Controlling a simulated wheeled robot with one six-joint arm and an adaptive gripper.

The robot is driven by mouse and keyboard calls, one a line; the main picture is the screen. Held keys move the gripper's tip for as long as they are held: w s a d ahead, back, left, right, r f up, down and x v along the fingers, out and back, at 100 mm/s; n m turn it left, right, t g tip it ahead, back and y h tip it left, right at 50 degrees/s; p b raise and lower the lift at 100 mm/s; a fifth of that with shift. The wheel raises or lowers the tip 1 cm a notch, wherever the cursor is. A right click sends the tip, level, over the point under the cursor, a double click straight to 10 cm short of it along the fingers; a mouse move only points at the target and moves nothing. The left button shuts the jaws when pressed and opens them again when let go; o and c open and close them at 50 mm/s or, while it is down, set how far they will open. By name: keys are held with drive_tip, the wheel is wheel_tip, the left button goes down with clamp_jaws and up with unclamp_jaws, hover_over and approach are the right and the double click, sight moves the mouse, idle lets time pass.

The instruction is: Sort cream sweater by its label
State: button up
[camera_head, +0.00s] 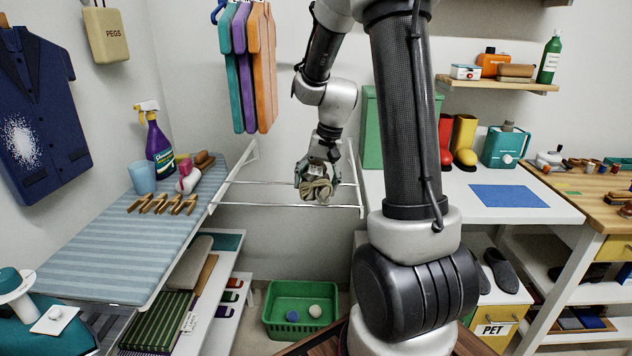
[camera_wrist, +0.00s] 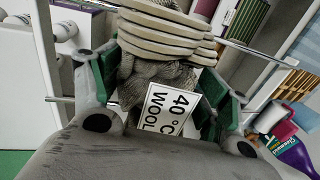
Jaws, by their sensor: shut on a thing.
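My gripper (camera_head: 318,172) is shut on the cream sweater (camera_head: 316,192), a small bunched knit bundle, in front of the white rails on the wall. In the wrist view the gripper (camera_wrist: 160,88) has the sweater (camera_wrist: 155,30) between its green-padded fingers. The sweater hangs in thick cream folds, with greyer bunched knit near the fingers. A white label (camera_wrist: 168,108) faces the wrist camera, turned sideways, and reads "40 °C WOOL". Its small pale patch shows in the head view too, but the text there is too small to read.
A striped ironing board (camera_head: 130,235) with clothes pegs, a cup and a spray bottle (camera_head: 158,145) stands left. A green basket (camera_head: 300,310) with balls is on the floor below. A white table (camera_head: 450,190) with boots is right. White rails (camera_head: 280,205) run behind my gripper.

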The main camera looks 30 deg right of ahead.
drive_tip(key=shift+f, duration=0.25)
drive_tip(key=o, duration=1.3)
drive_tip(key=v, duration=1.2)
drive_tip(key=s+a+r+n+t+h, duration=0.1)
drive_tip(key=s+a+r+n, duration=0.1)
drive_tip(key=s, duration=0.8)
drive_tip(key=s+a+r+n+t+h, duration=0.1)
drive_tip(key=s+a+n, duration=0.4)
drive_tip(key=s, duration=0.6)
drive_tip(key=shift+s+r+t, duration=0.15)
drive_tip(key=shift+r+t, duration=0.3)
drive_tip(key=shift+t, duration=0.05)
